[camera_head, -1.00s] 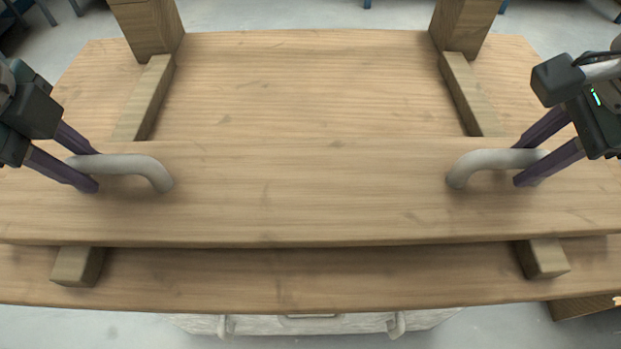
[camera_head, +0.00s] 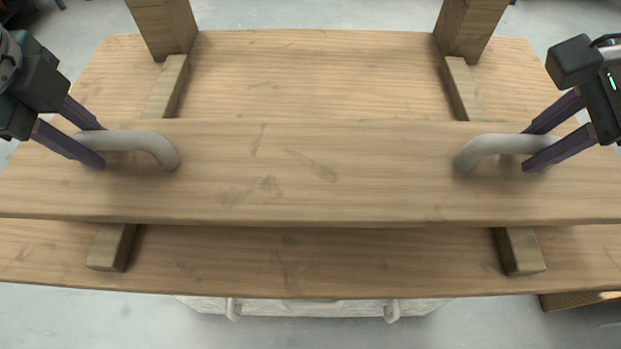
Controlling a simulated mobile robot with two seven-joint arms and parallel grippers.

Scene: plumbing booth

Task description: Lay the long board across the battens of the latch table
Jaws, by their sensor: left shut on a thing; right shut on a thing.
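The long board (camera_head: 310,170) lies crosswise over the two battens of the latch table (camera_head: 310,75), level and square to them. I cannot tell whether it touches them or hovers just above. The left batten (camera_head: 110,247) and right batten (camera_head: 519,252) show beyond both long edges of the board; their middles are hidden under it. My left gripper (camera_head: 100,147) is shut on the board's left grey handle (camera_head: 155,146). My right gripper (camera_head: 527,150) is shut on its right grey handle (camera_head: 477,150).
Two wooden posts (camera_head: 163,25) and (camera_head: 467,28) stand at the far ends of the battens. A pale chest-like object (camera_head: 310,307) with handles sits below the table's near edge. A wooden piece (camera_head: 575,300) shows at the lower right.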

